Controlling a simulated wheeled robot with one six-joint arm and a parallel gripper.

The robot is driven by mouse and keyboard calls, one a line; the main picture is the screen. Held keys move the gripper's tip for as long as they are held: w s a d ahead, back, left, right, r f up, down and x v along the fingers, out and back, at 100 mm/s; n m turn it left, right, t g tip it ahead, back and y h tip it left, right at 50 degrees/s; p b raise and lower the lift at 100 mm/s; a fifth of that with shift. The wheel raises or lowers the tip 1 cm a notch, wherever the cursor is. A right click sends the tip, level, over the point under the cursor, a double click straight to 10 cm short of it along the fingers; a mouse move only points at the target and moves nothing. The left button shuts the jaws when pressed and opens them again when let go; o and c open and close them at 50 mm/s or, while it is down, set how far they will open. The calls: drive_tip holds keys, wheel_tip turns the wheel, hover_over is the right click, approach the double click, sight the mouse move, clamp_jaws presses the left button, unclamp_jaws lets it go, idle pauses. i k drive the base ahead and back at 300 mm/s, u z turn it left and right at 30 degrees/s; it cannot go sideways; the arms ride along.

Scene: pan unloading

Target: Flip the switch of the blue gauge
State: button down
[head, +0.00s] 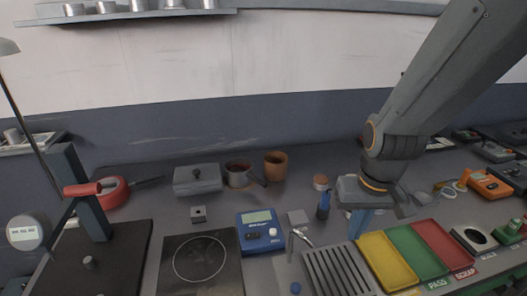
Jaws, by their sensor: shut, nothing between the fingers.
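The blue gauge (247,244) is a blue box with a pale green display on its upper face. It stands on the bench left of centre, beside the black hotplate. Small dark and white controls sit below the display; they are too small to tell which is the switch or how it is set. My gripper (357,232) is shut and empty. It points down over the bench, well to the right of the blue gauge and apart from it, near the yellow tray.
A small blue bottle (323,205) and a metal tap (300,238) stand between my gripper and the gauge. The black hotplate (172,277) lies left of the gauge. Yellow (384,261), green (416,250) and red (443,243) trays lie right. Brown pots (275,163) stand behind.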

sight(255, 236)
drive_tip(key=k, duration=1.35)
drive_tip(key=u, duration=0.6)
drive_tip(key=i, duration=0.95)
drive_tip(key=z, duration=0.15)
